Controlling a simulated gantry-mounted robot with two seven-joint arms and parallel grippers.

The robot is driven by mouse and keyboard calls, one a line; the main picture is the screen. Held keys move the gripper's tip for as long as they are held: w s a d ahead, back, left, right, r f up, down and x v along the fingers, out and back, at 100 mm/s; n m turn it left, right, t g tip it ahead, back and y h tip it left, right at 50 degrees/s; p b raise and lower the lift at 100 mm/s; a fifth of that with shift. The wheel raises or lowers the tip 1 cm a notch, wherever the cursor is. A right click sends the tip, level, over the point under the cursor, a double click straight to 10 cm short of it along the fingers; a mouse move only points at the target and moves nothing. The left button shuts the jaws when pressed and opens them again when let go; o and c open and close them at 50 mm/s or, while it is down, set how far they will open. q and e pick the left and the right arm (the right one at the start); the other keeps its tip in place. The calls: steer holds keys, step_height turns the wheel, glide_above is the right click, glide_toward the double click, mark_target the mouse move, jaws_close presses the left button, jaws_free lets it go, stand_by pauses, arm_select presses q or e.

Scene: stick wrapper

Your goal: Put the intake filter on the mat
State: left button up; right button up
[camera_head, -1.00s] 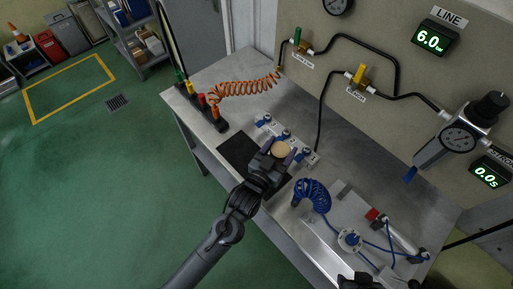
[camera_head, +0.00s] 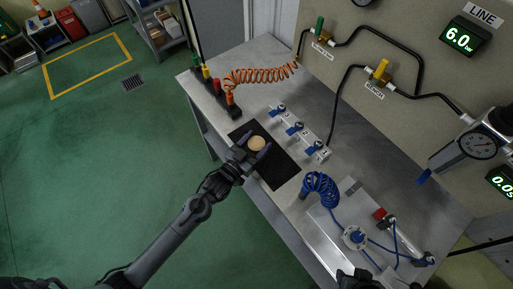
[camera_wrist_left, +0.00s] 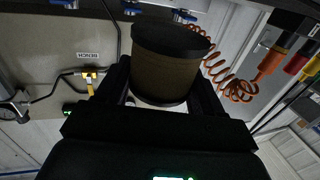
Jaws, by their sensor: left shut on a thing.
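The intake filter (camera_head: 257,143) is a short cylinder with a pale round top in the head view. In the left wrist view it shows a brown side and dark end rims (camera_wrist_left: 168,68). My left gripper (camera_head: 254,147) is shut on it, one finger on each side. The filter appears over the far left part of the black mat (camera_head: 281,171) on the bench. I cannot tell whether it touches the mat. A dark part of my right arm shows at the bottom edge; its jaws cannot be made out.
A manifold with blue valves (camera_head: 297,130) lies right of the mat. A coiled blue hose (camera_head: 320,187) and a plate with fittings are nearer. A block with coloured connectors (camera_head: 217,88) and an orange coiled hose (camera_head: 258,75) are behind. Bare bench lies between hose and manifold.

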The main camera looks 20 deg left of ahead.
mark_target(257, 149)
arm_select(q)
steer(key=shift+f, duration=1.75)
arm_select(e)
steer(key=shift+d+f, duration=0.15)
steer(key=shift+f, duration=0.15)
arm_select(q)
steer(key=shift+f+b, duration=0.1)
steer(key=shift+b, duration=0.2)
steer(key=o, duration=1)
steer(key=shift+o, duration=0.2)
